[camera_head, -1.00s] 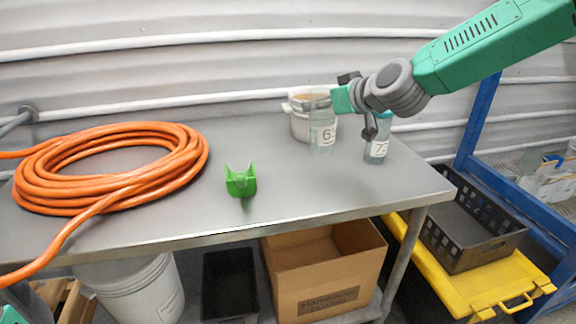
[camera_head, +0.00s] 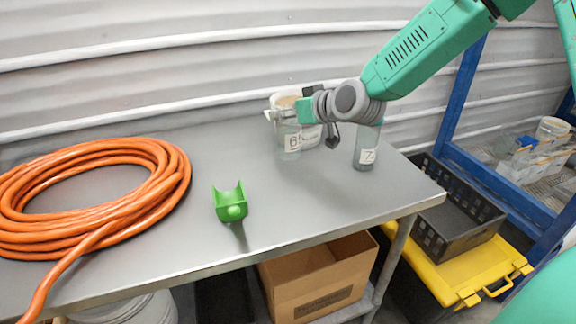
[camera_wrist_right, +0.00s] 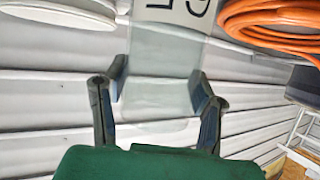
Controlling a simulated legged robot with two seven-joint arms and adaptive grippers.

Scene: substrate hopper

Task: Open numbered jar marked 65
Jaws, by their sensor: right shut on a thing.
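A clear jar (camera_head: 290,143) with a white label stands on the grey table toward the back. The label's first digit reads 6; the second is hard to make out. My right gripper (camera_head: 286,112) reaches it from the right and is shut on its upper part, which hides the top and any lid. In the right wrist view the jar (camera_wrist_right: 165,65) shows as clear glass between the two dark fingers (camera_wrist_right: 160,100), its label upside down and cut off. A second jar (camera_head: 366,150), label starting with 7, stands to the right. My left gripper is not in view.
A pale bucket (camera_head: 309,135) stands close behind the held jar. An orange hose coil (camera_head: 95,150) covers the table's left side. A green holder (camera_head: 231,205) stands near the front edge. The table between them is clear. A black crate (camera_head: 455,225) sits right of the table.

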